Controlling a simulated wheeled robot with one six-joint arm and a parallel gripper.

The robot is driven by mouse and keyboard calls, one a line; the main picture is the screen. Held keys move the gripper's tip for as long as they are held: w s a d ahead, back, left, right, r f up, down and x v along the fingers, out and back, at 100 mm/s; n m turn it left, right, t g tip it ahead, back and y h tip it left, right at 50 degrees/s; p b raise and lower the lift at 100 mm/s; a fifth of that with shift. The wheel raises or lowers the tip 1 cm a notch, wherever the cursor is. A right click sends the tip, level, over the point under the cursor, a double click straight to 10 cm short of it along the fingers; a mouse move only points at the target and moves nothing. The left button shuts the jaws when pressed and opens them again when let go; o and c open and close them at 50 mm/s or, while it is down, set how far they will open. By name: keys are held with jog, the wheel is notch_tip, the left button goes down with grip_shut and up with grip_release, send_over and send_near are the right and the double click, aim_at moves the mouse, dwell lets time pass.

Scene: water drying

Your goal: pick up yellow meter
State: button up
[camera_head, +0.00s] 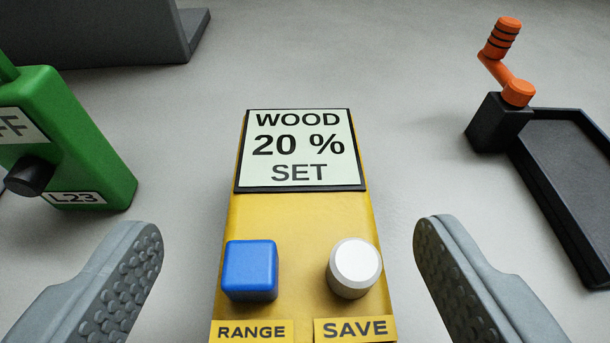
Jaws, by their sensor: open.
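The yellow meter (300,225) lies in the middle of the view, running down to the bottom edge, where its lower end is cut off. Its screen (301,148) reads "WOOD 20 % SET". Below the screen are a blue square button (250,270) over a "RANGE" label and a white round knob (354,267) over a "SAVE" label. My gripper (288,250) is open, with one grey padded finger on each side of the meter. Clear gaps show between both fingers and the meter's sides, and the gripper holds nothing.
A green device (90,150) with a black knob and an "L23" label stands at the left. A black tray (565,165) with an orange crank (505,65) is at the right. A grey block (100,30) is at the back left. The grey surface behind the meter is clear.

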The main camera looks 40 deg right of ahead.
aim_at(299, 202)
jog(key=shift+x, duration=1.95)
jog(key=shift+d+r, duration=0.1)
jog(key=shift+d, duration=0.1)
jog(key=c, duration=1.3)
jog(key=shift+r, duration=0.15)
